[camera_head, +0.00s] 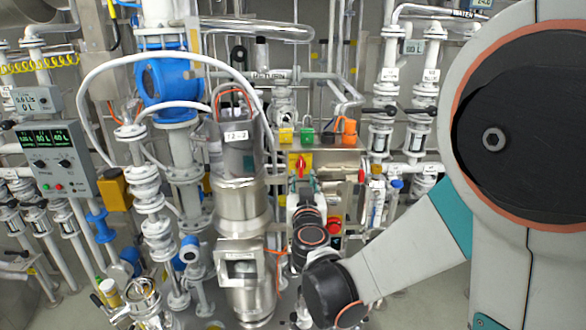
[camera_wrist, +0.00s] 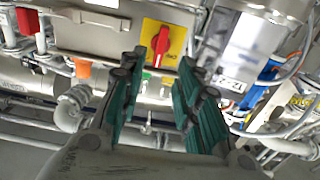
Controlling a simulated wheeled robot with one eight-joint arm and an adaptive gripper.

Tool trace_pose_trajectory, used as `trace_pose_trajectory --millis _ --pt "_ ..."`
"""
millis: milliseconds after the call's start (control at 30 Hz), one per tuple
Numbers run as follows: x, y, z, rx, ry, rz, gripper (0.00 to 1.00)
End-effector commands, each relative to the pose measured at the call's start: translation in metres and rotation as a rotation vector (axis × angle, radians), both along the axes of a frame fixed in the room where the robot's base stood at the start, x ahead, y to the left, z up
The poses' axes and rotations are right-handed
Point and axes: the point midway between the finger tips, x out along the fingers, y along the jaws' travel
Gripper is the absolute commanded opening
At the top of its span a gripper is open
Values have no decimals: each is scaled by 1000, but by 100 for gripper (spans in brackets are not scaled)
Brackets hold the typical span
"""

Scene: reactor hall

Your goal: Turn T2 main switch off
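The main switch is a red rotary handle (camera_wrist: 161,46) on a yellow plate (camera_wrist: 178,40), mounted on a grey metal box (camera_wrist: 100,32). The handle stands close to vertical, slightly tilted in the wrist view. In the head view the red handle (camera_head: 300,168) also looks upright on its yellow plate. No T2 label is readable. My gripper (camera_wrist: 162,73) is open, with its teal fingers apart and nothing between them. The handle appears just beyond the fingertips, between them in the picture. I see no contact. In the head view my wrist hides most of the gripper.
Yellow (camera_head: 286,136), green (camera_head: 307,135) and orange (camera_head: 349,131) padlock-like pieces sit above the switch box. A red button (camera_head: 334,227) is below it at the right. A large steel vessel (camera_head: 240,205) stands close on the left. Pipes and valves crowd both sides.

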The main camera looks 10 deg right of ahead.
Motion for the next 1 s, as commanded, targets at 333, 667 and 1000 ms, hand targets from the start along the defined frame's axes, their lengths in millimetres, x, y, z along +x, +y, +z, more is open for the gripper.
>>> trace_pose_trajectory --millis 333,667,1000 --pt "62 -12 0 0 0 0 31" --pt "81 -16 0 0 0 0 31" --pt "81 -16 0 0 0 0 1"
